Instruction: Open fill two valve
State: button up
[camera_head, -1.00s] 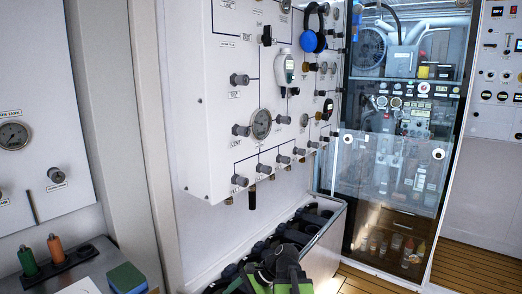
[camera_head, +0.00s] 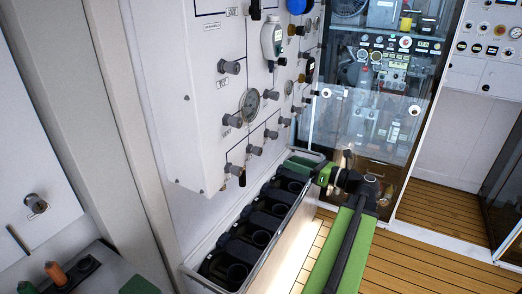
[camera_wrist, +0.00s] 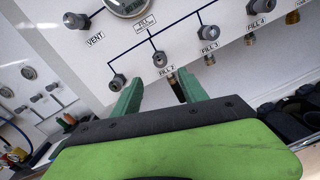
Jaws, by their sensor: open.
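The fill two valve (camera_wrist: 160,58) is a small grey knob above the FILL 2 label in the wrist view. It sits in a row of similar knobs low on the white panel (camera_head: 190,120); in the head view it is the second knob from the near end (camera_head: 254,150). My gripper (camera_wrist: 160,76) is open, with its two green fingers pointing at the panel. In the wrist view the valve appears between and just beyond the fingertips, and the fingers look apart from it. In the head view my arm reaches toward the panel, and its fingertips are hard to make out.
The fill one knob (camera_wrist: 117,82) lies just left of the left finger and the fill three knob (camera_wrist: 208,32) up to the right. A gauge (camera_head: 249,102) is above the row. A long bin (camera_head: 188,267) with black holders stands below the panel. Wooden floor (camera_head: 425,235) is open at right.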

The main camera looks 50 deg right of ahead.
aim_at(261, 151)
jog(key=w+a, duration=0.1)
jog(key=w, duration=0.7)
jog(key=w+a, duration=0.1)
jog(key=w, duration=0.4)
jog(key=shift+a, duration=0.3)
grip_shut()
